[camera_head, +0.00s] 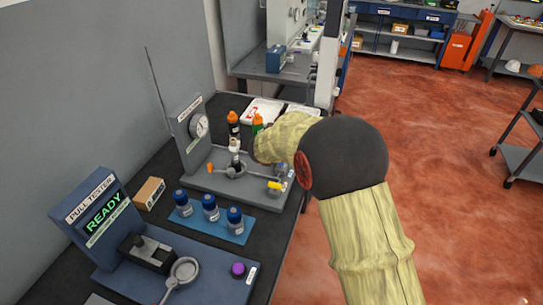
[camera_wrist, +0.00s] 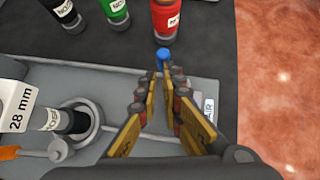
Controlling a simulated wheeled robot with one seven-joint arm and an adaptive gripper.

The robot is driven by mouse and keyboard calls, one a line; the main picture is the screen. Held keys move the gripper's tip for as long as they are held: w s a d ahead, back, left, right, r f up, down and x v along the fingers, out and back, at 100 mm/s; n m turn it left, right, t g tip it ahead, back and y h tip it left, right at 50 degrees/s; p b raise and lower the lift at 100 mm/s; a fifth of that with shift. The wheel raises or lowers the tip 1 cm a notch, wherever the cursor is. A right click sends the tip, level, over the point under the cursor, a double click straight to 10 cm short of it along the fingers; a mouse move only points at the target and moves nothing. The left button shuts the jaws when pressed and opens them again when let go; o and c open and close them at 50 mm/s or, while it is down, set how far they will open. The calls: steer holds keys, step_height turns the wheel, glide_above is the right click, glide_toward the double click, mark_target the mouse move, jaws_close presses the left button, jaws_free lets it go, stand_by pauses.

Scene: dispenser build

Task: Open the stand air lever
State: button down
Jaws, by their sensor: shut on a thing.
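The air lever shows in the wrist view as a small blue tip (camera_wrist: 163,55) at the ends of my fingers. The rest of the lever is hidden between and behind the fingers. My gripper (camera_wrist: 163,80) is shut on it, with a gap between the fingers nearer the palm. A white label reading AIR (camera_wrist: 210,108) lies just right of the fingers. The grey stand (camera_head: 215,182) carries a round gauge (camera_head: 199,126) on its upright panel. In the head view my arm covers part of the stand's right side.
A dark bottle (camera_wrist: 72,121) sits in the stand's ring, with a 28 mm tag beside it. Black (camera_wrist: 66,14), green (camera_wrist: 116,10) and red (camera_wrist: 165,17) bottles stand beyond the stand. A blue tray (camera_head: 222,228) holds blue-capped jars. The pull tester (camera_head: 93,212) is front left.

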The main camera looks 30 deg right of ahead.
steer(key=m, duration=0.1)
steer(key=m+g+h, duration=0.1)
steer(key=w+m+g+h+p, duration=0.1)
steer(key=m, duration=0.1)
steer(key=shift+d+r, duration=0.25)
steer(key=shift+d, duration=0.05)
steer(key=m+g, duration=0.1)
steer(key=m+g+h+p, duration=0.1)
steer(key=shift+w+d+f+m, duration=0.1)
steer(key=shift+d+f+m, duration=0.1)
steer(key=shift+d+m, duration=0.2)
steer(key=shift+s+f, duration=0.1)
steer(key=shift+s, duration=0.1)
steer(key=shift+s, duration=0.1)
steer(key=shift+s, duration=0.7)
